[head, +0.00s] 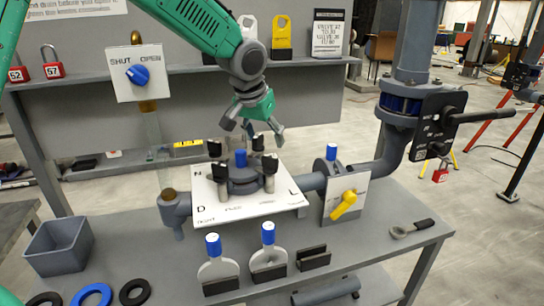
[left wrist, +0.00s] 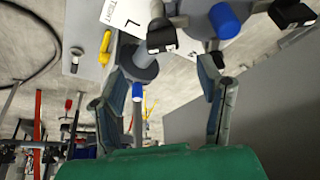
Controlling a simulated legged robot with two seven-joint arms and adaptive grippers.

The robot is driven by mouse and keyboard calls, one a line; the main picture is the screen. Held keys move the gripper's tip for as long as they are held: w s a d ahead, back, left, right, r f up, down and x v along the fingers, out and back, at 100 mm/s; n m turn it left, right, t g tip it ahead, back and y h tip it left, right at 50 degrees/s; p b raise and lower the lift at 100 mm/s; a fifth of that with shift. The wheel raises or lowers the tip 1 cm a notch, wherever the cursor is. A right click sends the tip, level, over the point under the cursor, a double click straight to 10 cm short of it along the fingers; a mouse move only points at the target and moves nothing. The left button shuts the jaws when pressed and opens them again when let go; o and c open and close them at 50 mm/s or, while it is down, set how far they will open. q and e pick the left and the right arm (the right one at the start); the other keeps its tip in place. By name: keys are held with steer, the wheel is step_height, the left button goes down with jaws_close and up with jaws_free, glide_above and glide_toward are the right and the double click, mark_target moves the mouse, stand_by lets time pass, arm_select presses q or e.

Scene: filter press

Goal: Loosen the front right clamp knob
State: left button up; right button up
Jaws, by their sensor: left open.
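The filter press housing (head: 242,180) sits on a white plate (head: 288,197), with black clamp knobs around a central blue cap (head: 241,157). The front right clamp knob (head: 270,161) is black on a grey post. It appears to be the knob (left wrist: 162,36) near the letter L in the left wrist view. My left gripper (head: 252,131) points down above the back of the housing, fingers spread and empty. In the left wrist view its fingers (left wrist: 163,90) are wide apart, with no knob between their tips. My right gripper is not in view.
A yellow-handled valve (head: 345,204) and a thick pipe (head: 398,150) stand right of the housing. A glass column (head: 154,140) rises at left. A grey bin (head: 59,247) is at left.

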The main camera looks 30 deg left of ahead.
mark_target(269, 156)
arm_select(q)
steer(key=x, duration=0.5)
steer(key=a+x, duration=0.1)
steer(key=x, duration=0.1)
steer(key=shift+w+f, duration=0.1)
steer(key=shift+w, duration=0.05)
steer(key=shift+w+d+f, duration=0.15)
steer(key=shift+f, duration=0.35)
steer(key=shift+w+d+f, duration=0.15)
steer(key=shift+w+d, duration=0.05)
steer(key=shift+d, duration=0.05)
steer(key=shift+s, duration=0.1)
steer(key=c, duration=0.7)
steer(key=shift+a, duration=0.1)
steer(key=c, duration=0.4)
steer(key=shift+a, duration=0.1)
steer(key=shift+c, duration=0.2)
